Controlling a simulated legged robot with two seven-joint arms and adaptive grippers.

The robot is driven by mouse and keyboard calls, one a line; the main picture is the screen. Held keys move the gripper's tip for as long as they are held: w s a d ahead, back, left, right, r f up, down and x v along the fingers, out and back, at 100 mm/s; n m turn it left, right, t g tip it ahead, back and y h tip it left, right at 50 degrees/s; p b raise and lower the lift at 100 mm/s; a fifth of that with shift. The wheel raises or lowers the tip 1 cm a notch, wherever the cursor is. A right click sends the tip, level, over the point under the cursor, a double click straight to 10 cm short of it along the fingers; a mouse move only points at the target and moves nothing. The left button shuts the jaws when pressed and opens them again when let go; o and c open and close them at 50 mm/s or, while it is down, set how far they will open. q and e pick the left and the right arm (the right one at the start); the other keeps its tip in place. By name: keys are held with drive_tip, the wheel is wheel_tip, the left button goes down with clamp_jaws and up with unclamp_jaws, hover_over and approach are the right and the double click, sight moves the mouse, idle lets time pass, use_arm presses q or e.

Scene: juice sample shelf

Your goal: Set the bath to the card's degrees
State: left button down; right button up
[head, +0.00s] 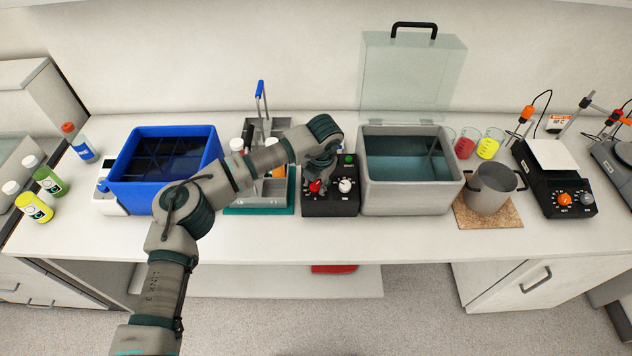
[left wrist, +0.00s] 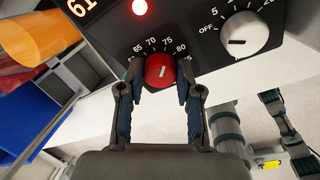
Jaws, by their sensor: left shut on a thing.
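The grey water bath (head: 408,198) stands at the middle of the bench with its clear lid (head: 412,75) raised. Its black control box (head: 330,207) is joined on the left. My left gripper (head: 318,180) is at this box, shut on the red knob (left wrist: 160,70). Figures 65, 70, 75 and 80 ring the knob; I cannot read its exact setting. The lit display (left wrist: 80,6) is partly cut off at the frame's edge. A red lamp (left wrist: 140,7) glows beside it. The small card (head: 558,123) at the back right seems to read 80 C.
A white timer knob (left wrist: 243,34) marked OFF sits beside the red one. A blue tank (head: 215,165) and metal rack (head: 250,190) stand left. A steel pot (head: 490,190), beakers (head: 487,147) and a black hotplate (head: 570,200) stand right. The front bench strip is clear.

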use_arm(q)
drive_tip(key=shift+w+r, duration=0.1)
idle(0.3)
drive_tip(key=c, duration=0.8)
unclamp_jaws()
drive_tip(key=shift+o, duration=0.2)
wheel_tip(320, 180, up, 12)
drive_tip(key=s+d, duration=0.1)
drive_tip(key=shift+s+f, duration=0.2)
drive_tip(key=shift+s, duration=0.1)
drive_tip(key=shift+d+f, duration=0.1)
